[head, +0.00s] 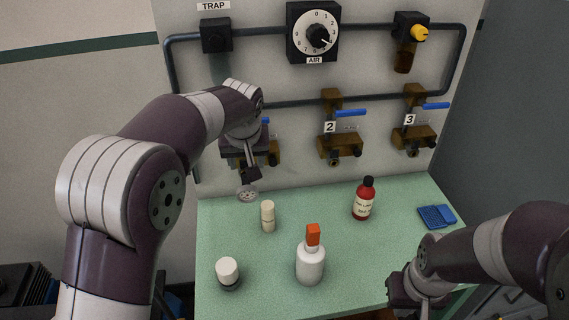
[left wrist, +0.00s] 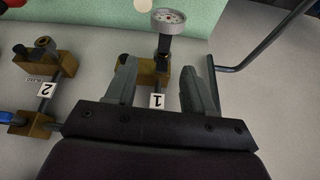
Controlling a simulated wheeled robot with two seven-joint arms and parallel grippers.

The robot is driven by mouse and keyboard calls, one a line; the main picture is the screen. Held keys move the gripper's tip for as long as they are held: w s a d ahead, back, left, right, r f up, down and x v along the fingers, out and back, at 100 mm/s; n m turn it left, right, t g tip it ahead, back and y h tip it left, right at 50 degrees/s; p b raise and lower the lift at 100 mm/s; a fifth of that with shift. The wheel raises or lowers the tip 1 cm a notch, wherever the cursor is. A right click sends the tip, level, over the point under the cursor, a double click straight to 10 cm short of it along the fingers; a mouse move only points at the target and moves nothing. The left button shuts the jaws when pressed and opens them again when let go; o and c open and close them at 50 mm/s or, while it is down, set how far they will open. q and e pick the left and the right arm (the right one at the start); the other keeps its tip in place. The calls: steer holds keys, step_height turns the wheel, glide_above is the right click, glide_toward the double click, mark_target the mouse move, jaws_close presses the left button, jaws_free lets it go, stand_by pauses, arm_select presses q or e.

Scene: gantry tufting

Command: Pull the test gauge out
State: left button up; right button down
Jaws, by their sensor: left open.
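The test gauge has a round pale dial that shows in the head view (head: 247,193) and at the top of the left wrist view (left wrist: 168,17). Its black stem (left wrist: 165,44) joins the brass valve block (left wrist: 145,72) labelled 1 on the panel. My left gripper (head: 250,158) is in front of station 1 and partly hides that block. In the left wrist view its two fingers (left wrist: 160,68) are apart, with nothing held, and the label 1 shows between them. The gauge lies beyond the fingertips. My right gripper (head: 415,290) is low over the bench's right front; its fingers are unclear.
Brass valves 2 (head: 340,142) and 3 (head: 413,137) are to the right on the panel. The green bench (head: 325,205) holds a cream vial (head: 268,217), a white jar (head: 228,272), an orange-capped bottle (head: 310,262), a red bottle (head: 363,200) and a blue tray (head: 437,216).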

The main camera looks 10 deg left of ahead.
mark_target(246, 183)
arm_select(q)
steer(key=shift+n, duration=0.4)
steer(key=p+x, duration=0.1)
steer(key=x, duration=0.7)
steer(key=p+x, duration=0.1)
steer(key=x, duration=0.3)
steer(key=shift+s+a+f+p, duration=0.15)
steer(key=shift+a+f+p, duration=0.15)
steer(key=shift+a+f, duration=0.05)
jaws_close()
steer(key=shift+s, duration=0.25)
steer(key=shift+s+d+b, duration=0.25)
steer(key=shift+s+b, duration=0.15)
steer(key=shift+s, duration=0.3)
steer(key=shift+s+d+b, duration=0.25)
steer(key=shift+s+b, duration=0.15)
steer(key=shift+s, duration=0.35)
